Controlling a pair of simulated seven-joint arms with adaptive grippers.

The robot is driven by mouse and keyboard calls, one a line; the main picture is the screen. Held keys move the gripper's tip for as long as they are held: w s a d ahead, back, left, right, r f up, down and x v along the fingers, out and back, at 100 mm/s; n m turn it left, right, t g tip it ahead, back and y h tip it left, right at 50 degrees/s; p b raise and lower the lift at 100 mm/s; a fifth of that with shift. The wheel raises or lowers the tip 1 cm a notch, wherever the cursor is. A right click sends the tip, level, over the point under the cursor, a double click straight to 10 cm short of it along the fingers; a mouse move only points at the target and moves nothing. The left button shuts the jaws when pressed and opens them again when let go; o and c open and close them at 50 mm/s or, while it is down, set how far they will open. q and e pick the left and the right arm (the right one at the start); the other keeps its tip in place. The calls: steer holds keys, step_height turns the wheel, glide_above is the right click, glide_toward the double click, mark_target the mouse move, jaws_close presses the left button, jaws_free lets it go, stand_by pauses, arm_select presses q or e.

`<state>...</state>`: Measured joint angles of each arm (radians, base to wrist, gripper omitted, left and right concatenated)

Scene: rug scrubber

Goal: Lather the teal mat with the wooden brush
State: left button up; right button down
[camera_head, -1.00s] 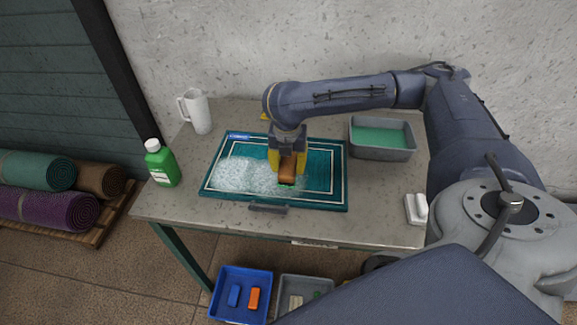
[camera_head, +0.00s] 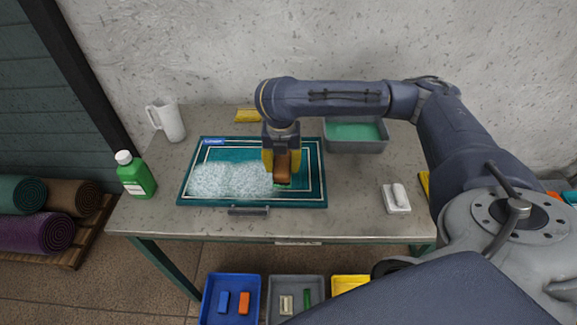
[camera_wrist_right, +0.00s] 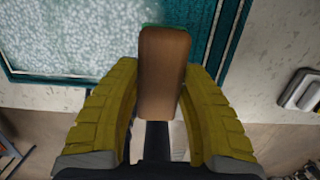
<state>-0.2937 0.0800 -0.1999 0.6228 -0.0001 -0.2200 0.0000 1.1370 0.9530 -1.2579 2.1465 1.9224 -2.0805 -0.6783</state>
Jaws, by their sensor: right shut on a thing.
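The teal mat (camera_head: 308,163) lies on the table with a white line border. White lather (camera_head: 225,180) covers its left and lower middle; the upper part and right edge are bare teal. My right gripper (camera_head: 282,168) is shut on the wooden brush (camera_head: 283,172), over the lower right part of the mat at the lather's right end. In the right wrist view the brown brush back (camera_wrist_right: 162,70) sits between the yellow fingers, with lather to its left. The bristles are mostly hidden, so I cannot tell whether they touch the mat. My left gripper is not in view.
A grey tub of green liquid (camera_head: 356,133) stands behind right. A green bottle (camera_head: 135,175) and a white jug (camera_head: 166,120) stand at the left. Bins, including a blue one (camera_head: 231,298), are below the table's front edge.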

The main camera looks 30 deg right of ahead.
steer(key=shift+s+d, duration=0.15)
steer(key=shift+d, duration=0.35)
steer(key=shift+d+f, duration=0.1)
steer(key=shift+f, duration=0.1)
step_height(320, 180, down, 2)
steer(key=shift+f, duration=0.9)
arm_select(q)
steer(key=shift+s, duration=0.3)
arm_select(e)
steer(key=shift+f, duration=0.15)
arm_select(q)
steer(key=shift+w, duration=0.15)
arm_select(e)
steer(key=shift+f, duration=0.65)
